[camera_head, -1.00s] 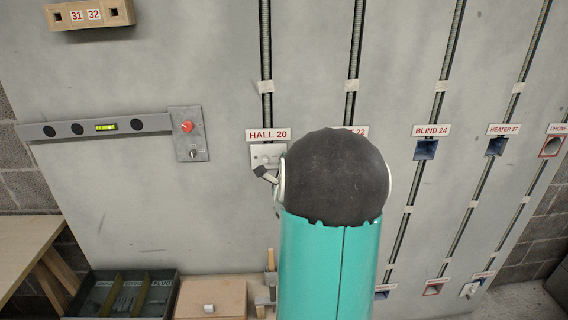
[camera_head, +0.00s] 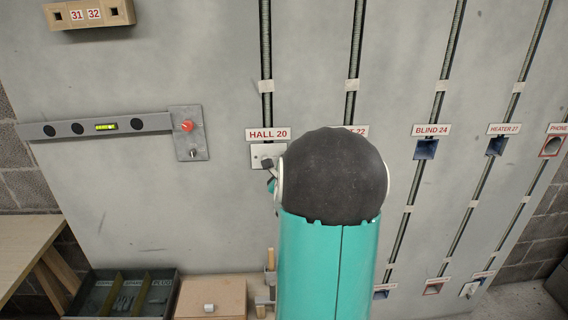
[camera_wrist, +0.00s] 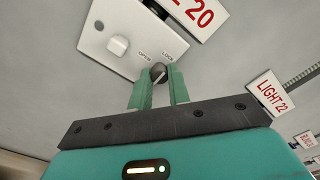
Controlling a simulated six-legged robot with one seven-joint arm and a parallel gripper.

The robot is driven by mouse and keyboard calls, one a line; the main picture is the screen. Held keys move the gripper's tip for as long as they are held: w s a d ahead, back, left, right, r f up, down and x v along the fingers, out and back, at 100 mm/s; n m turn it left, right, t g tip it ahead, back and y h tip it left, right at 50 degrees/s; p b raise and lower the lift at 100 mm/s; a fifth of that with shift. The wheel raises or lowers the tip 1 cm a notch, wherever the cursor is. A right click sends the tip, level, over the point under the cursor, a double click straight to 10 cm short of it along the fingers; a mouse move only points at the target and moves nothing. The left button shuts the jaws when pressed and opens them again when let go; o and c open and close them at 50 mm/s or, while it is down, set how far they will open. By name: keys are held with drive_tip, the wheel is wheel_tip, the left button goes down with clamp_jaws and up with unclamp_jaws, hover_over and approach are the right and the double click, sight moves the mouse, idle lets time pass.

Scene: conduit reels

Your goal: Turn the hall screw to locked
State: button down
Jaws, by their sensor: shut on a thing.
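The hall plate (camera_head: 258,155) is a white plate on the wall under the HALL 20 label (camera_head: 268,134). In the wrist view the plate (camera_wrist: 96,38) carries a white knob (camera_wrist: 118,46) and the printed words OPEN and LOCK. The hall screw (camera_wrist: 158,73) is a small dark round head with a light line across it, just below those words. My gripper (camera_wrist: 160,80) is shut on the screw, with one green finger on each side. The line looks tilted up to the right, towards LOCK. In the head view my arm hides the screw and most of the gripper.
A LIGHT 22 label (camera_wrist: 271,93) is to the right of my gripper. A bracket with a red knob (camera_head: 187,126) and a spirit level (camera_head: 95,127) are on the wall at left. An open tray (camera_head: 90,283) and a cardboard box (camera_head: 228,298) stand below.

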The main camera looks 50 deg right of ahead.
drive_tip(key=c, duration=1.3)
unclamp_jaws()
drive_tip(key=shift+s, duration=0.1)
drive_tip(key=v, duration=1.3)
drive_tip(key=shift+s+a, duration=0.25)
drive_tip(key=shift+a, duration=0.05)
